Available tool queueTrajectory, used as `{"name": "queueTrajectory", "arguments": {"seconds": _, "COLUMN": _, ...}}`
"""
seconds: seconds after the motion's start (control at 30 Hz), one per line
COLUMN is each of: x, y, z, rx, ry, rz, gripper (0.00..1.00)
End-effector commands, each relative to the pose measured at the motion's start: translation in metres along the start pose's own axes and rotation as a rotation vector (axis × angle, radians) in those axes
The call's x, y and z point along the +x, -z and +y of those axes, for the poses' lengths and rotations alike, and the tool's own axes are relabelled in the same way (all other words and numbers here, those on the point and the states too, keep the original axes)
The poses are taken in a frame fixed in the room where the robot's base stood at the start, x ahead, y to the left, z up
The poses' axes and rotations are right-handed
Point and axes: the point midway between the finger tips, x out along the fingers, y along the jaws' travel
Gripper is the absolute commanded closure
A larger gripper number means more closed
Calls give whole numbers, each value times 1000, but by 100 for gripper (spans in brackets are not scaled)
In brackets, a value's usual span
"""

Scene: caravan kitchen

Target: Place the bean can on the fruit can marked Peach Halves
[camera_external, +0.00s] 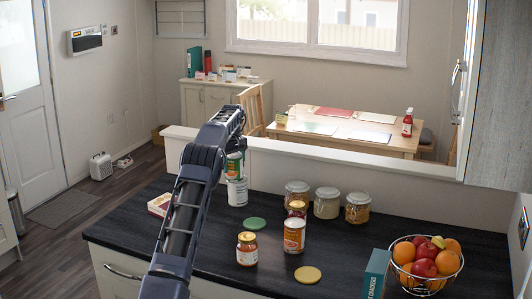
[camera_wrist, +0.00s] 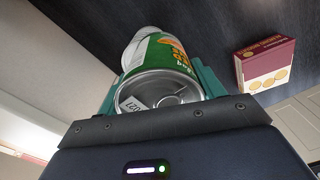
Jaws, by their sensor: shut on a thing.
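My gripper (camera_external: 236,153) is shut on a green can with an orange picture, which I take to be the bean can (camera_external: 235,168). In the wrist view the same can (camera_wrist: 172,52) sits between the teal fingers (camera_wrist: 160,85), its metal end towards the camera. Directly below it in the outside view is a white can (camera_external: 237,193); whether the two touch is unclear. A whitish can (camera_wrist: 137,45) shows past the held one in the wrist view. An orange-and-white can (camera_external: 294,236) stands further right. Labels are too small to tell which reads Peach Halves.
Glass jars (camera_external: 327,203) line the back. A fruit basket (camera_external: 427,268) and teal box (camera_external: 376,273) are right; a red-and-cream box (camera_external: 160,204) is left.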

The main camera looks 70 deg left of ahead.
Motion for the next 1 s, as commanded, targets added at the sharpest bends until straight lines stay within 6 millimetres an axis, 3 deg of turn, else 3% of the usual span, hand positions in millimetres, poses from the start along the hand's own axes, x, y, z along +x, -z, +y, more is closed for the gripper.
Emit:
{"name": "queueTrajectory", "arguments": {"seconds": 0.43, "x": 7, "y": 0, "z": 0, "rx": 0, "ry": -1, "rz": 1, "gripper": 70}}
{"name": "queueTrajectory", "arguments": {"seconds": 0.47, "x": 8, "y": 0, "z": 0, "rx": 0, "ry": 0, "rz": 1, "gripper": 29}}
{"name": "queueTrajectory", "arguments": {"seconds": 0.57, "x": 8, "y": 0, "z": 0, "rx": 0, "ry": 0, "rz": 0, "gripper": 11}}
{"name": "queueTrajectory", "arguments": {"seconds": 0.87, "x": 6, "y": 0, "z": 0, "rx": 0, "ry": 0, "rz": 0, "gripper": 11}}
{"name": "queueTrajectory", "arguments": {"seconds": 1.0, "x": -3, "y": 0, "z": 0, "rx": 0, "ry": -1, "rz": 1, "gripper": 11}}
